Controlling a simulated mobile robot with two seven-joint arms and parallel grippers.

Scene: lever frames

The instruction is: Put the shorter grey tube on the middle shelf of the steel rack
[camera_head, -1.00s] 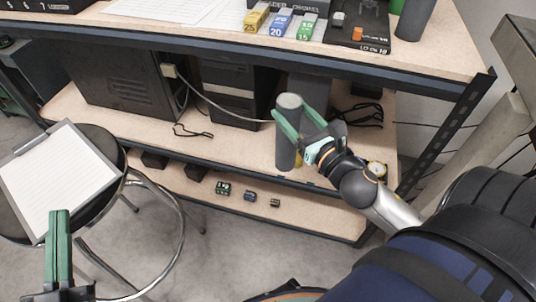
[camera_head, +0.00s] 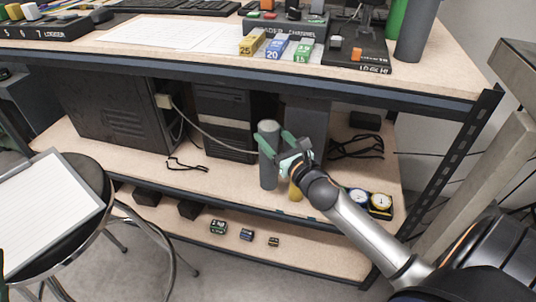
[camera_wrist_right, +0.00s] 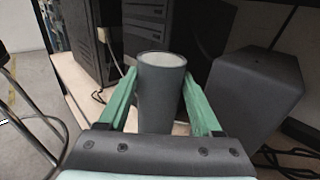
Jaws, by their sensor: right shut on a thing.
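A grey tube (camera_head: 268,170) is upright between the green fingers of my right gripper (camera_head: 272,146), which is shut on it. In the head view it is at the middle shelf (camera_head: 225,172) of the steel rack, near the front edge. I cannot tell whether its base touches the shelf. The right wrist view shows the tube (camera_wrist_right: 160,95) between both fingers, its pale round top facing up. Another grey tube (camera_head: 418,30) stands on the top shelf at the right, its top cut off. Only a dark green sliver, likely my left gripper (camera_head: 2,270), shows at the left edge.
On the middle shelf, a dark box (camera_head: 308,118) stands behind the held tube, a computer tower (camera_head: 224,120) left of it, and gauges (camera_head: 368,203) and black cables (camera_head: 355,148) right. A stool (camera_head: 90,200) stands front left.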

